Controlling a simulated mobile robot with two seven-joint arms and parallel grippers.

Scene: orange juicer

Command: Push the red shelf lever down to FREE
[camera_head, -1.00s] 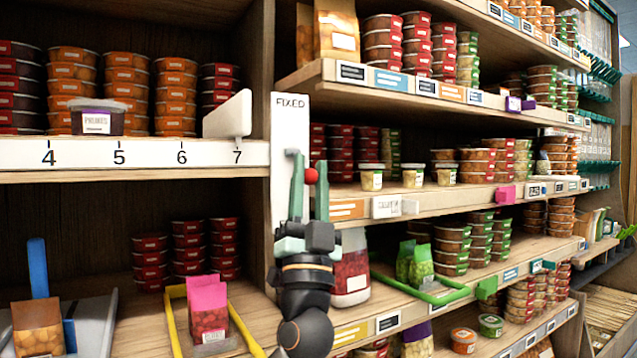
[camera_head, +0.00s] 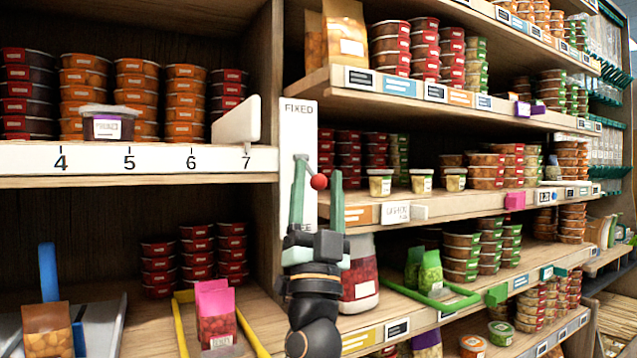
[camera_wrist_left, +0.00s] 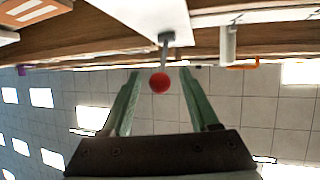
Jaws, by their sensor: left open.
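The lever's red ball knob (camera_head: 319,181) is on a short metal stem that sticks out of a tall white plate (camera_head: 299,120) on the shelf post. In the left wrist view the red knob (camera_wrist_left: 160,83) sits between the two fingertips (camera_wrist_left: 158,72), with a gap to each side. My right gripper is not in view.
Left is a shelf with a numbered white rail (camera_head: 100,160) and a white slider (camera_head: 237,120) near 7. Right are shelves with stacked tubs and a green-handled tray (camera_head: 450,303). A jar (camera_head: 360,275) stands close to my left gripper.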

